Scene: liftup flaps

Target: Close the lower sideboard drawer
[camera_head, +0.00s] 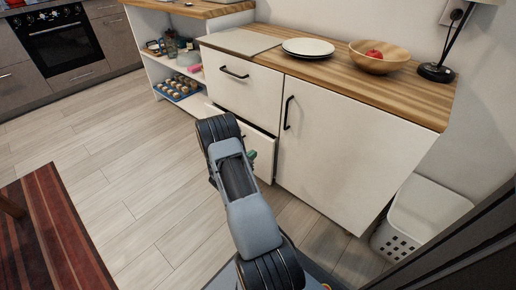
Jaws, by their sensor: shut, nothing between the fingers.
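The white sideboard (338,150) with a wooden top stands right of centre. Its upper left drawer (241,85) is shut and has a black bar handle. Below it, the lower drawer (264,167) stands partly out, with a dark gap under the upper drawer. My arm covers much of the lower drawer's front, so its handle and how far it is out are unclear. A small green thing shows beside my arm at the drawer; I cannot tell what it is. My gripper is hidden behind my own arm.
A black-handled cabinet door (345,145) is shut on the sideboard's right. A white basket (425,212) stands at the right. An open shelf (182,60) stands to the left. A striped red-brown surface (55,235) fills the lower left. The wooden floor (120,165) between is clear.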

